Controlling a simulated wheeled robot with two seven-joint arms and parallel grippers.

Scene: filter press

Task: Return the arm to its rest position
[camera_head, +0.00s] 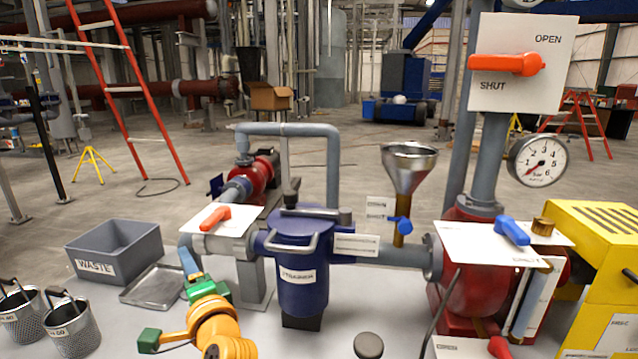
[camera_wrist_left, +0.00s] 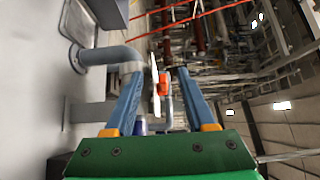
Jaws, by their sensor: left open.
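My left gripper (camera_head: 189,262) has blue fingers, a green body and an orange arm that comes in from the bottom left of the head view. Its fingers point away from me, toward the pipe below a white plate with an orange handle (camera_head: 215,218). In the left wrist view my left gripper (camera_wrist_left: 160,75) has its two blue fingers spread apart, with nothing held between them. Beyond the fingers the wrist view shows the orange handle (camera_wrist_left: 163,84) edge-on beside its white plate and a grey pipe bend (camera_wrist_left: 108,55). My right gripper is not in view.
A blue strainer (camera_head: 303,280) stands right of the gripper. A grey WASTE bin (camera_head: 115,250), a metal tray (camera_head: 156,287) and two mesh baskets (camera_head: 72,330) lie left. A funnel (camera_head: 409,165), red pump (camera_head: 470,300) and yellow box (camera_head: 600,240) stand farther right.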

